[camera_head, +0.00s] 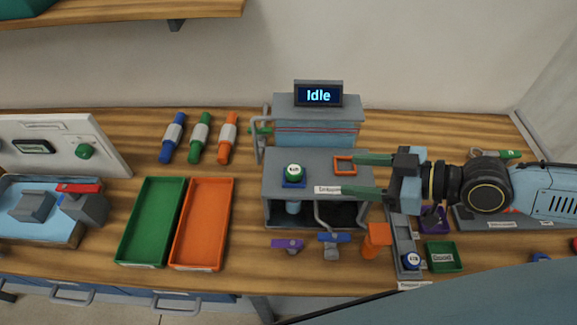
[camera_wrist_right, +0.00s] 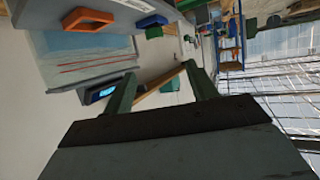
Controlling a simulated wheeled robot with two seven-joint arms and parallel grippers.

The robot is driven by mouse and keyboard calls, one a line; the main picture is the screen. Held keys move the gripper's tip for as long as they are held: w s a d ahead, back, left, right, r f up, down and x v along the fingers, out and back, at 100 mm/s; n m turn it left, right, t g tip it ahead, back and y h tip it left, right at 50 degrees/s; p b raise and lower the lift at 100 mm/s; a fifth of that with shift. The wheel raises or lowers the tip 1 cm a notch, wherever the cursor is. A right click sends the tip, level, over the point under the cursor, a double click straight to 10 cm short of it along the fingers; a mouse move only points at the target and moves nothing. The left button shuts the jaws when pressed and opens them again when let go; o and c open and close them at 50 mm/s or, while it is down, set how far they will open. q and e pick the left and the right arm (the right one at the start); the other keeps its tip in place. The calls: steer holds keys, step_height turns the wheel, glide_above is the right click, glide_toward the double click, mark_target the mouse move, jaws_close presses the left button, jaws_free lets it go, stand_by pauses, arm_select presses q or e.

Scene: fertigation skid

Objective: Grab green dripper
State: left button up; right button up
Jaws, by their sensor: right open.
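A green piece with a light grey middle (camera_head: 200,137) lies on the wooden counter, between a blue one (camera_head: 173,137) and an orange one (camera_head: 227,137); it looks like the green dripper. My right gripper (camera_head: 350,174) reaches in from the right, over the grey station, with its green fingers pointing left. The fingers are spread apart and nothing is between them. They also show in the right wrist view (camera_wrist_right: 158,78). The gripper is well to the right of the green piece. My left gripper is not in view.
The grey station (camera_head: 325,165) with an "Idle" display (camera_head: 318,95) stands between my right gripper and the green piece. Green (camera_head: 127,258) and orange (camera_head: 182,260) trays lie in front of the pieces. A shelf (camera_head: 130,13) hangs at upper left.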

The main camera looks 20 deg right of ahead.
mark_target(297, 170)
steer(key=shift+w+a+f+b, duration=0.2)
steer(key=shift+w+f+b, duration=0.1)
steer(key=shift+w+f, duration=0.65)
steer(key=shift+w+a+f+p, duration=0.15)
steer(key=shift+a+p, duration=0.15)
steer(key=shift+a, duration=0.25)
steer(key=shift+p+x, duration=0.6)
steer(key=shift+x, duration=2.55)
steer(key=shift+p+x, duration=0.7)
steer(key=shift+x, duration=1.9)
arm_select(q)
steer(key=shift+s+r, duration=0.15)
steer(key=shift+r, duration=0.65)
arm_select(e)
steer(key=shift+f, duration=0.1)
steer(key=c, duration=1)
